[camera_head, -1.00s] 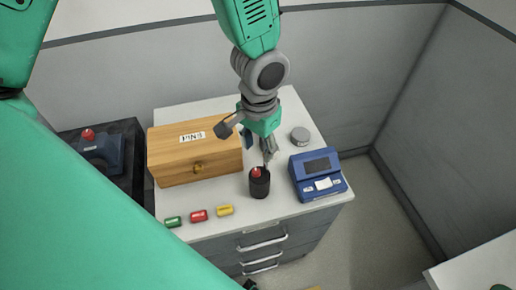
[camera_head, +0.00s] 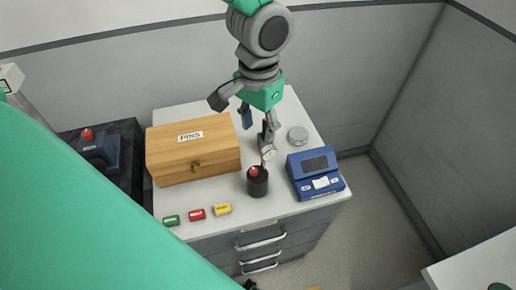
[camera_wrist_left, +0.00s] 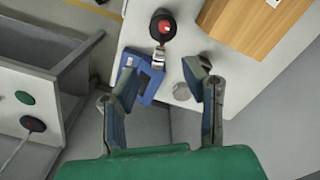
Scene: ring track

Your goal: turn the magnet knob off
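A black cylinder with a red knob on top (camera_head: 257,183) stands on the white cabinet top; I take it for the magnet knob. It also shows at the top of the left wrist view (camera_wrist_left: 163,28). My left gripper (camera_head: 258,130) hangs above and behind it, open, with its fingers spread. In the left wrist view the open fingers (camera_wrist_left: 164,76) have nothing between them that I can see them gripping. A small shiny metal piece (camera_head: 268,152) shows close beside the knob; I cannot tell whether it touches the cylinder. My right gripper is not in view.
A wooden PINS box (camera_head: 195,158) stands left of the knob and a blue device (camera_head: 316,174) right of it. A round grey disc (camera_head: 298,135) lies behind. Green, red and yellow pieces (camera_head: 197,214) lie along the front edge. A grey wall stands behind.

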